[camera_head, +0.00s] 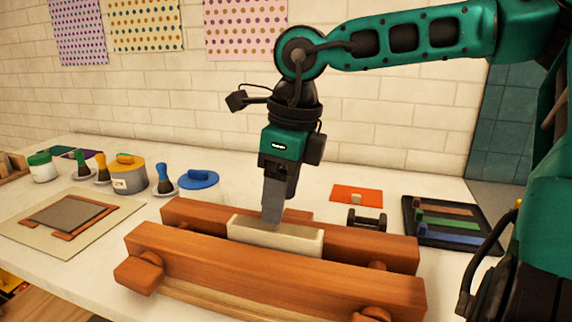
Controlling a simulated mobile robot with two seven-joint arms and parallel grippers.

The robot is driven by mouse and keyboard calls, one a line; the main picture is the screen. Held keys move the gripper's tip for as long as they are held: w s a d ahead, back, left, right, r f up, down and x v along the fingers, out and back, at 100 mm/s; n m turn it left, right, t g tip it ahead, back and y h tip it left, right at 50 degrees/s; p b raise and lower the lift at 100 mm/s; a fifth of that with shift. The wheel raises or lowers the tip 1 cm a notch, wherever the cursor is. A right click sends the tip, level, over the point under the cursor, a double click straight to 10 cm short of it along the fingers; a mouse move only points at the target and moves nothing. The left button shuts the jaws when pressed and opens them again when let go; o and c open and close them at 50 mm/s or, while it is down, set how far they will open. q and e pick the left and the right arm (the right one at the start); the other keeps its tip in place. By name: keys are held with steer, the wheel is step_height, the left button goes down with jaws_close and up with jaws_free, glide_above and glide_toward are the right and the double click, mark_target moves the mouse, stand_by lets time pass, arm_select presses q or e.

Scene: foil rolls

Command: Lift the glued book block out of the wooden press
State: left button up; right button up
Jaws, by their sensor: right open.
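The wooden press (250,268) stands at the front middle of the table, two long reddish-brown beams with round wooden knobs on the near beam. The pale cream book block (290,240) sits between the beams, its top a little above the near one. My right gripper (271,221) points down from above, its fingertips at the top of the block near its left half. The fingers are open, but they overlap from this angle, and I cannot tell whether they touch the block. The lower part of the block is hidden by the near beam. My left gripper is not in view.
Behind the press on the left are a blue-lidded pot (199,182), a yellow-lidded tin (129,176) and several brushes. A board with a grey sheet (68,214) lies at left. On the right are an orange card (356,195), a dark weight (366,220) and a black tray (408,238).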

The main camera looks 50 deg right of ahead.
mark_target(274, 228)
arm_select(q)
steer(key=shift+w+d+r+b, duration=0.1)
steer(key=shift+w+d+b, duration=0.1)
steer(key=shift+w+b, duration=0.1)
arm_select(e)
steer(key=shift+w+a+f, duration=0.1)
steer(key=shift+w+f, duration=0.1)
steer(key=shift+f, duration=1.15)
steer(key=shift+w+a+f, duration=0.1)
steer(key=shift+w+f, duration=0.05)
steer(key=shift+f, duration=1.15)
steer(key=shift+c, duration=0.3)
jaws_close()
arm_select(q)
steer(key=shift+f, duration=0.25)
arm_select(e)
steer(key=shift+a+r, duration=0.15)
steer(key=shift+r, duration=0.1)
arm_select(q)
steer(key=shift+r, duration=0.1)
arm_select(e)
steer(key=shift+r, duration=0.1)
